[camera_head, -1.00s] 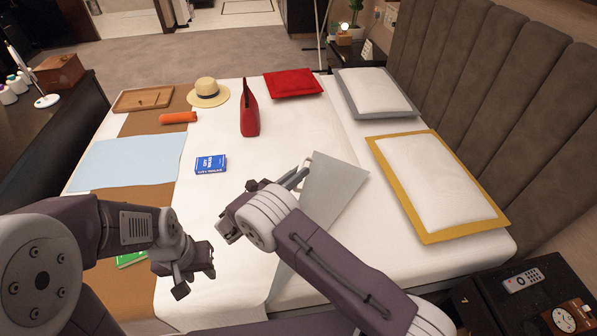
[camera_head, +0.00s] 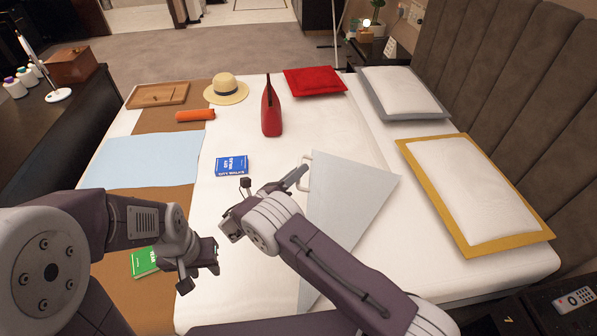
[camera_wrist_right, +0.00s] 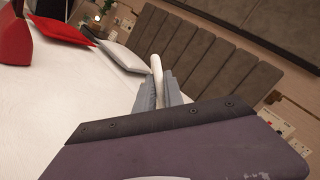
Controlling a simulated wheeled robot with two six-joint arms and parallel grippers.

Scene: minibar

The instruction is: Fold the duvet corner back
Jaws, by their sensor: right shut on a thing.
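The white duvet (camera_head: 235,215) covers the bed. Its corner shows as a pale grey flap (camera_head: 352,192), folded over onto the white top, with a white loop (camera_head: 306,160) at its far left tip. My right gripper (camera_head: 298,175) is shut on this loop. In the right wrist view, the white loop (camera_wrist_right: 156,68) stands up between the grey fingers (camera_wrist_right: 160,92). My right forearm hides part of the flap's near side. My left gripper (camera_head: 200,268) is empty above the near part of the bed, beside a green book (camera_head: 144,262); its finger gap is unclear.
A blue book (camera_head: 231,166), red bag (camera_head: 271,110), straw hat (camera_head: 226,88), orange roll (camera_head: 195,115) and wooden tray (camera_head: 158,95) lie on the bed. Pillows (camera_head: 475,190) lie by the headboard (camera_head: 500,110).

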